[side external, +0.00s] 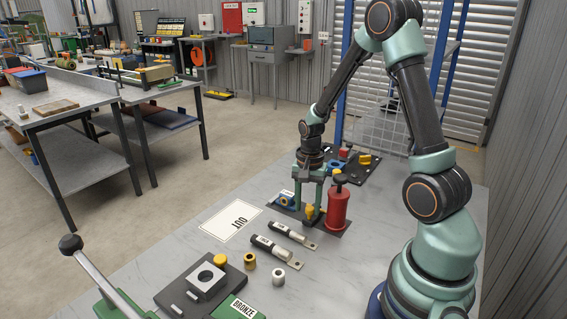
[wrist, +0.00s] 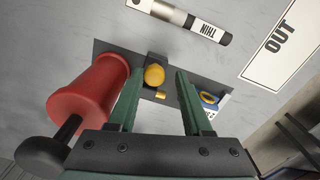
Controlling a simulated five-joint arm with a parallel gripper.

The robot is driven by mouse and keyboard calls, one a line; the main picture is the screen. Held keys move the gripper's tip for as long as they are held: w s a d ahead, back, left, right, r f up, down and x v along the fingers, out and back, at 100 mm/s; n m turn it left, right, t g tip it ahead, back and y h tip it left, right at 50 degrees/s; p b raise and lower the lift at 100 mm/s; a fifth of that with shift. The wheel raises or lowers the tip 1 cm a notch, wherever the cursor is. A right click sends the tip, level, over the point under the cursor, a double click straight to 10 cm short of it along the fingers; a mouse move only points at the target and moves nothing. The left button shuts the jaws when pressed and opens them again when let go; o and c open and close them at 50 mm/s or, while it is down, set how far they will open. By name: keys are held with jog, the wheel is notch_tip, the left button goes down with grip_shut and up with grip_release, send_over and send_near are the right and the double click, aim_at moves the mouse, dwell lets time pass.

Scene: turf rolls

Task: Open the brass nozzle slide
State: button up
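A round brass-yellow knob (wrist: 154,75) sits on a small dark block on a dark base plate (wrist: 104,52); in the side view it is a small yellow piece (side external: 309,211). A smaller brass piece (wrist: 161,95) shows just behind it in the wrist view. I cannot tell which of these is the nozzle slide itself. My gripper (wrist: 158,80) is open and points down, with one green finger on each side of the knob and visible gaps. A red cylinder (side external: 338,208) with a black knob stands close beside one finger, also in the wrist view (wrist: 88,95).
A blue ring block (side external: 287,200) lies on the plate's other side. Two dark, labelled tubes (side external: 270,248), a brass ring (side external: 249,261), a pale ring (side external: 278,276) and an OUT card (side external: 230,220) lie in front. A lever fixture (side external: 185,285) stands nearer; another dark plate (side external: 367,171) lies behind.

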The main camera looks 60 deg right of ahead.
aim_at(307, 207)
notch_tip(307, 207, up, 12)
dwell(0.7)
jog(key=c, duration=0.9)
jog(key=shift+m, duration=0.6)
grip_shut()
jog(key=s+f+m+g, duration=0.1)
jog(key=f+m, duration=0.2)
jog(key=m, duration=0.4)
jog(key=f+m+g+y, duration=0.1)
jog(key=f+m, duration=0.3)
jog(key=m, duration=0.4)
jog(key=s+f+m+g, duration=0.1)
jog(key=f+m, duration=0.3)
jog(key=m, duration=0.4)
jog(key=shift+s+a+f+y, duration=0.2)
jog(key=shift+s+y, duration=0.15)
jog(key=shift+y, duration=0.05)
